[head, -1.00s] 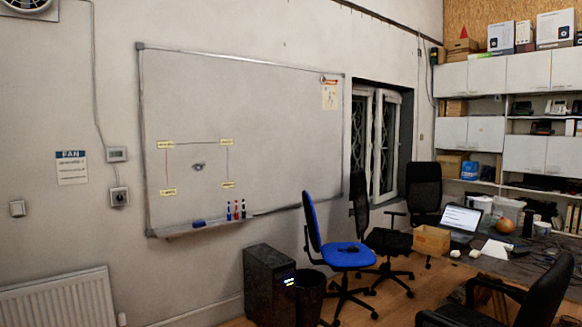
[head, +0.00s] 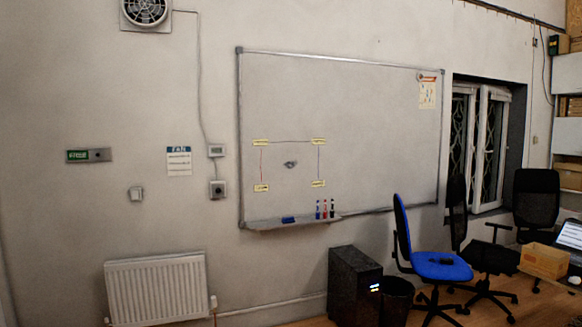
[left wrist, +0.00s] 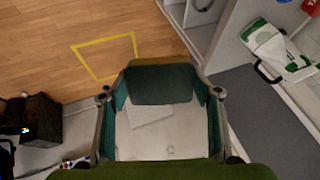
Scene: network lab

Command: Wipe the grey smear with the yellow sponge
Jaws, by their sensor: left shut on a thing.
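The grey smear (head: 291,164) is a small dark patch on the whiteboard (head: 380,120), inside a drawn rectangle with yellow labels at its corners. My left gripper (left wrist: 163,95) shows only in the left wrist view. It is shut on a block with a dull yellow edge and a dark teal face, which I take to be the yellow sponge (left wrist: 163,82). The block spans the gap between the fingers, well away from the board. Neither gripper is in the head view, and my right gripper is not seen.
A tray (head: 262,224) under the board holds a blue eraser (head: 288,219) and several markers. A black computer tower (head: 355,285), a bin (head: 397,300) and a blue chair (head: 440,266) stand below right. A radiator (head: 157,290) is at left. Yellow tape (left wrist: 106,57) marks the floor.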

